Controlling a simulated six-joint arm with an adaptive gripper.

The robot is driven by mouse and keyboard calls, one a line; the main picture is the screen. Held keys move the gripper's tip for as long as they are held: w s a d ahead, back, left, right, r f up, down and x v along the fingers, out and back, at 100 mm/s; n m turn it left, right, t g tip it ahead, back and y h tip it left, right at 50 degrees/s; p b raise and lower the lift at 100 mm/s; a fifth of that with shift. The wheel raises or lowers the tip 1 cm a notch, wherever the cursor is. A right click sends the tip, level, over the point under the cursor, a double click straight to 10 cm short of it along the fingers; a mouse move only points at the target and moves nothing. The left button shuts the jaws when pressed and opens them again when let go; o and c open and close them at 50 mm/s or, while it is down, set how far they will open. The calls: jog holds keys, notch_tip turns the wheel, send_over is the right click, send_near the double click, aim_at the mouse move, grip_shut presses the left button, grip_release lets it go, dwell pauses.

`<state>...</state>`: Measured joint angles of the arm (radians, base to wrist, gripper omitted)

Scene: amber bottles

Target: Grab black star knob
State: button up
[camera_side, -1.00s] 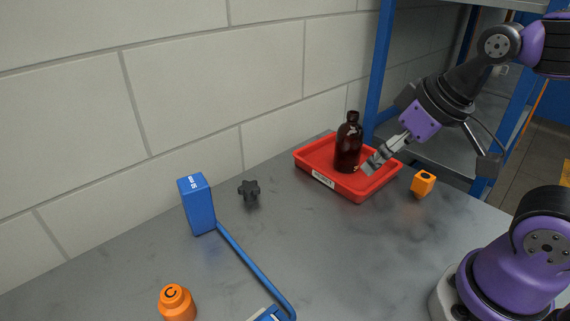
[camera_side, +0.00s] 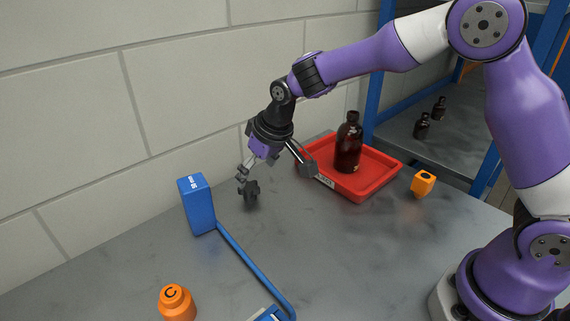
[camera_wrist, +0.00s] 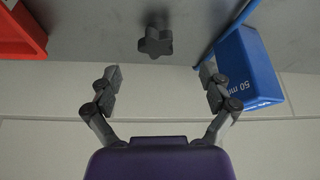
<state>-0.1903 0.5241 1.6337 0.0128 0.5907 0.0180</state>
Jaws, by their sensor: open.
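The black star knob (camera_side: 251,193) stands on the grey table near the wall, to the right of the blue block. My gripper (camera_side: 242,176) is just above it in the side view, its fingers partly in front of or close to the knob's top. In the wrist view the knob (camera_wrist: 155,42) lies beyond the spread fingertips of my gripper (camera_wrist: 160,73), roughly centred between them. The fingers are open and empty. I cannot tell from the side view whether a finger touches the knob.
A blue block marked 50 mm (camera_side: 197,205) with a blue bar (camera_side: 255,267) stands left of the knob. A red tray (camera_side: 375,187) holding an amber bottle (camera_side: 348,146) is to the right. An orange block (camera_side: 423,184) and orange weight (camera_side: 177,303) stand apart.

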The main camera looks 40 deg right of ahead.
aim_at(250, 186)
jog(key=x, duration=0.6)
jog(key=shift+w+d+f, duration=0.1)
jog(key=shift+w+d, duration=0.05)
jog(key=shift+w, duration=0.15)
jog(key=c, duration=1.1)
